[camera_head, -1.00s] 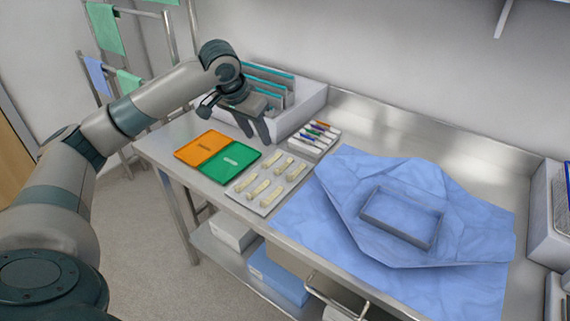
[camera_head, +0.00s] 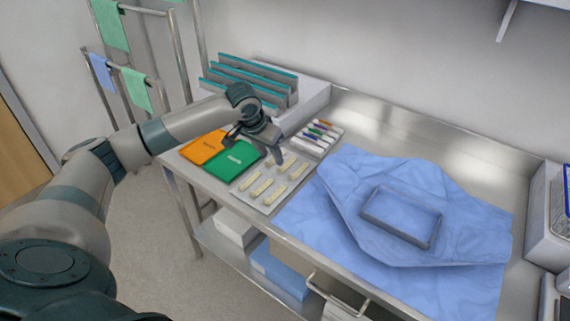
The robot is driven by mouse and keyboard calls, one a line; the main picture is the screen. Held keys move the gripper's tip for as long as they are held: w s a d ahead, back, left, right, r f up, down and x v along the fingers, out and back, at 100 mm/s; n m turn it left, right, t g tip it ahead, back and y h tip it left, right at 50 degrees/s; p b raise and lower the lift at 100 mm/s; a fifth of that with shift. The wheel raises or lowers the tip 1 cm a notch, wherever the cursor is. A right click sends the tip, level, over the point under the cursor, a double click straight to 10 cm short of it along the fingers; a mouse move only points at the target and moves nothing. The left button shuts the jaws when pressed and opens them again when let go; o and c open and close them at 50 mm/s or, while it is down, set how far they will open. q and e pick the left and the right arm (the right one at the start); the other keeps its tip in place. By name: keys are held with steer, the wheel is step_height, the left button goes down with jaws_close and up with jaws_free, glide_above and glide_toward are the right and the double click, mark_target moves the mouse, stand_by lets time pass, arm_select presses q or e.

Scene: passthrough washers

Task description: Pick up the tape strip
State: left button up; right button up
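Several cream tape strips (camera_head: 262,187) lie in two rows on a pale grey card (camera_head: 269,204) on the steel table, right of the green panel. My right gripper does not show.
An orange panel (camera_head: 203,147) and a green panel (camera_head: 231,160) lie left of the card. A tray of coloured markers (camera_head: 318,139) stands behind it. A grey bin with teal-edged folders (camera_head: 310,95) is at the back. Blue wrap with a grey frame (camera_head: 372,222) covers the table's right.

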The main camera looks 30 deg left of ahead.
mark_target(279, 169)
arm_select(q)
steer(key=shift+x, duration=0.9)
steer(key=shift+w+d+f+p, duration=0.25)
steer(key=shift+f+p, duration=0.25)
steer(key=shift+p, duration=0.15)
steer(key=p+x, duration=0.1)
steer(key=x, duration=0.2)
steer(key=shift+d+f, duration=0.1)
steer(key=shift+d, duration=0.05)
steer(key=shift+w+f, duration=0.1)
steer(key=shift+f, duration=0.35)
jaws_close()
